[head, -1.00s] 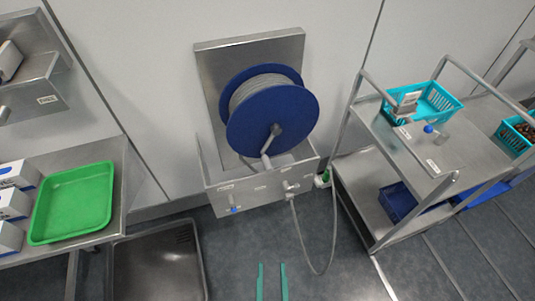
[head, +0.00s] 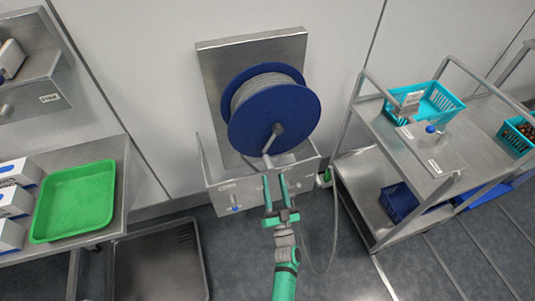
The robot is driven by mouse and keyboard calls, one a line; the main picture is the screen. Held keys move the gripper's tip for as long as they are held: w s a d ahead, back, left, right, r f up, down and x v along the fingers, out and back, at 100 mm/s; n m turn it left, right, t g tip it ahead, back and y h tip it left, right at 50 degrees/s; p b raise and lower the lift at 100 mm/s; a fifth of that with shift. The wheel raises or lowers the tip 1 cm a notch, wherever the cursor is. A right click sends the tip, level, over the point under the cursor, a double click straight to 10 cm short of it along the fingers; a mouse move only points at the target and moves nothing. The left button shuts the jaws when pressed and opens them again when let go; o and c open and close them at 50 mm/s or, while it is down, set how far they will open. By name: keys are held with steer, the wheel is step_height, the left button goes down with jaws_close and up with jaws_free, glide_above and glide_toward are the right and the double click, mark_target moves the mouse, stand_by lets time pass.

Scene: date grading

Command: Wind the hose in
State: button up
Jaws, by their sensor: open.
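The hose reel (head: 272,112) is a blue drum with grey hose wound on it, mounted on a steel back plate (head: 208,78). A grey crank with a handle (head: 268,160) sticks out from the front of the drum and points down. A length of grey hose (head: 334,235) hangs in a loop below the steel box (head: 222,199) under the reel. My gripper (head: 275,182) is open, in front of the box, with its fingertips just below the crank handle. Whether the fingers touch the handle I cannot tell.
A steel trolley (head: 402,150) with a turquoise basket (head: 437,104) stands at the right. A green tray (head: 75,201) lies on a steel table at the left. A dark floor basin (head: 158,265) is at the lower left.

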steer(key=x, duration=1.1)
steer(key=shift+a+r, duration=0.1)
steer(key=shift+a, duration=0.25)
steer(key=shift+w, duration=0.1)
jaws_close()
